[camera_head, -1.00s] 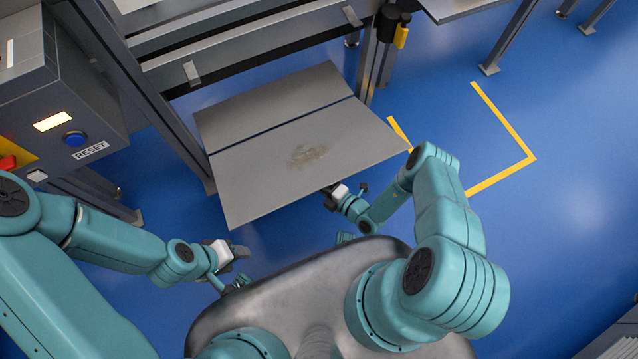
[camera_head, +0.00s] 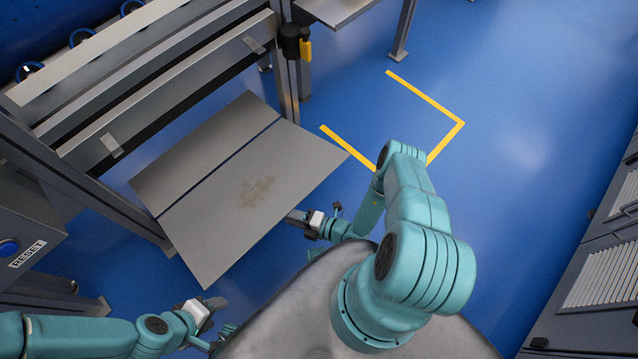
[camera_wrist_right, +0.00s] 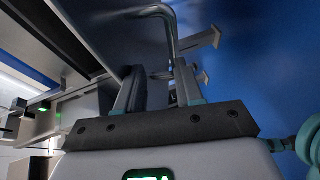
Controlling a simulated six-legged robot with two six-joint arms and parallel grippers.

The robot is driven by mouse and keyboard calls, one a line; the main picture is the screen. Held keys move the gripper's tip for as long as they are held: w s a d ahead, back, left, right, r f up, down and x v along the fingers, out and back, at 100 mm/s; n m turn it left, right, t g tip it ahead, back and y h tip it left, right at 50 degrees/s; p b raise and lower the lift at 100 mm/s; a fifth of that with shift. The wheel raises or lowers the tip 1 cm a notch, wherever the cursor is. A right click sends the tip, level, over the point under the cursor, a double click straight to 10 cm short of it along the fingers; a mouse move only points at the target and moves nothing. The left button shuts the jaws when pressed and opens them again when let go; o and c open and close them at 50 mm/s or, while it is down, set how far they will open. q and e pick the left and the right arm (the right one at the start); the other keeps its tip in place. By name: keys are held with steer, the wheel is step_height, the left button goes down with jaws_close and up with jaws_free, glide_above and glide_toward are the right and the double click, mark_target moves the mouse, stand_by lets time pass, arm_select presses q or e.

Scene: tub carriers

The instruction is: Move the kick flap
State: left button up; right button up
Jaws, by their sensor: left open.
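The kick flap is a grey two-part panel (camera_head: 225,215) with a brown scuffed patch, low at the front of a grey frame in the head view. A dark seam crosses it. My right gripper (camera_head: 290,215) is at the flap's near right edge, its tip close to or just under that edge; contact cannot be told. My left gripper (camera_head: 217,302) is open and empty, just off the flap's near corner.
A control box with a RESET label (camera_head: 28,254) stands at the left edge. The frame's post (camera_head: 285,85) rises behind the flap, with a yellow-and-black fitting (camera_head: 303,45). Yellow floor tape (camera_head: 430,100) marks open blue floor to the right. Grey cabinets (camera_head: 590,240) line the right edge.

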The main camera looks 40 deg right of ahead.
steer(key=v, duration=0.9)
steer(key=shift+s, duration=0.25)
steer(key=shift+d+r, duration=0.1)
steer(key=shift+r, duration=0.05)
steer(key=s+a+r+n+g+y, duration=0.1)
steer(key=s+a+r+n+g, duration=0.4)
steer(key=n+g, duration=0.7)
steer(key=s+a+r+n+g+y, duration=0.2)
steer(key=s+a+r+n+g, duration=0.3)
steer(key=n, duration=1.4)
steer(key=w+a+r+n+t+h, duration=0.1)
steer(key=w+r+n+t+h, duration=0.15)
steer(key=w+n, duration=0.45)
steer(key=w+a+r+n+t+h, duration=0.1)
steer(key=w+r+n+h, duration=0.15)
steer(key=n, duration=0.75)
step_height(320, 180, up, 14)
steer(key=p, duration=1.4)
steer(key=shift+s+h+p, duration=0.2)
steer(key=shift+h+p, duration=0.1)
steer(key=shift+p, duration=0.1)
